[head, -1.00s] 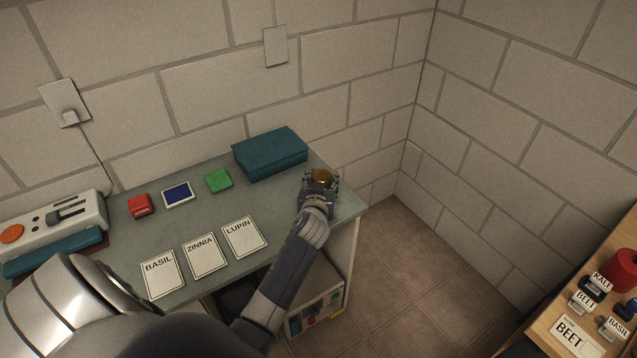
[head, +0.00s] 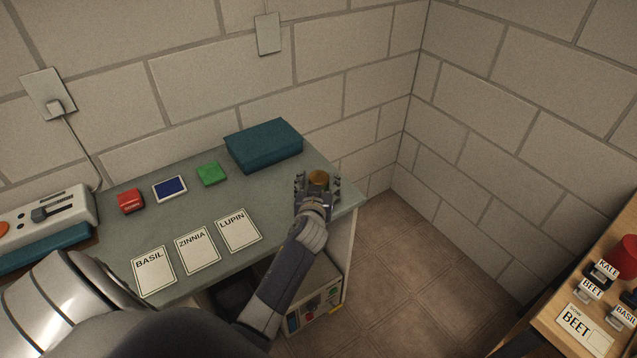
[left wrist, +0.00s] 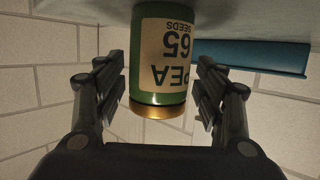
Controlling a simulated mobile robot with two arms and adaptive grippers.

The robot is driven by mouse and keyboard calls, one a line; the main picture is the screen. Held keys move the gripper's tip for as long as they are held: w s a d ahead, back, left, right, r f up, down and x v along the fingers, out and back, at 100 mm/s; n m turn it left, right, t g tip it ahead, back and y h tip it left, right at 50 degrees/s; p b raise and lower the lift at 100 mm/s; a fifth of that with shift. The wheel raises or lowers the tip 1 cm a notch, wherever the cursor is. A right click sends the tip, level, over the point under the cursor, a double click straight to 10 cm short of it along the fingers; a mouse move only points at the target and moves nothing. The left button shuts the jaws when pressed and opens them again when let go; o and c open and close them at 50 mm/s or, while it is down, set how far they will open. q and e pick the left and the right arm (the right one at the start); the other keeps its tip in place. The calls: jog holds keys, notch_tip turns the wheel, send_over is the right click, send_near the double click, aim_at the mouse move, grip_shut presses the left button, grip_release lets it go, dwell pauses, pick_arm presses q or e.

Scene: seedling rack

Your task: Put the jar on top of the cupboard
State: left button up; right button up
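The jar is green with a gold lid and a white label reading "PEA 65 SEEDS". In the head view its lid (head: 318,178) shows at the right end of the grey-green worktop (head: 270,205). In the left wrist view the jar (left wrist: 161,60) appears upside down, its base end toward the worktop. My left gripper (head: 317,187) is open around it, one finger on each side, with gaps showing between the fingers and jar. A low white unit (head: 302,318) with coloured pictures is under the worktop; I cannot tell which piece is the cupboard. My right gripper is not in view.
A teal box (head: 264,146) lies behind the jar. Green (head: 211,173), blue (head: 170,188) and red (head: 131,200) items and seed cards (head: 197,250) lie to the left. A wooden table (head: 545,325) with labelled items is at far right. Open floor (head: 395,270) lies between.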

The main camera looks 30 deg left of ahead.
pick_arm(q)
jog(key=shift+r, duration=0.1)
jog(key=shift+s+d+r, duration=0.1)
jog(key=shift+s+r, duration=0.05)
jog(key=shift+r, duration=0.05)
jog(key=v, duration=1.1)
jog(key=shift+s+d, duration=0.2)
jog(key=shift+s, duration=0.1)
